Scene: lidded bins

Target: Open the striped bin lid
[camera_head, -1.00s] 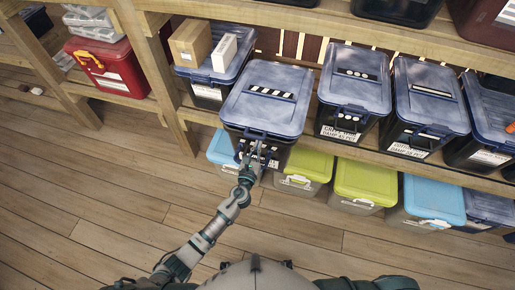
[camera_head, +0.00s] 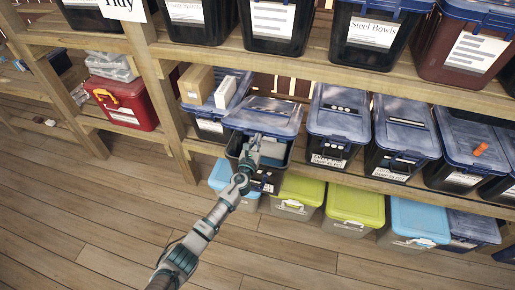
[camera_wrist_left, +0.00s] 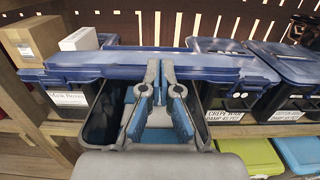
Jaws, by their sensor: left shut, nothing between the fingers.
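The striped bin sits on the middle shelf, its blue lid (camera_head: 262,114) raised at the front and tilted up from the dark bin body (camera_head: 268,182). A gap shows between lid and front rim, with part of the inside visible. My left gripper (camera_head: 254,143) is at the lid's front edge, its fingers shut with nothing between them. In the left wrist view the gripper (camera_wrist_left: 160,68) reaches up against the lid's edge (camera_wrist_left: 85,62), above the open bin. I cannot tell how firmly it touches. My right gripper is not in view.
Other blue-lidded bins (camera_head: 338,118) stand close on the right. A bin with boxes (camera_head: 225,92) on its lid stands close on the left. The upper shelf (camera_head: 300,62) holds more bins above. Green-lidded bins (camera_head: 355,203) sit below. The wooden floor in front is clear.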

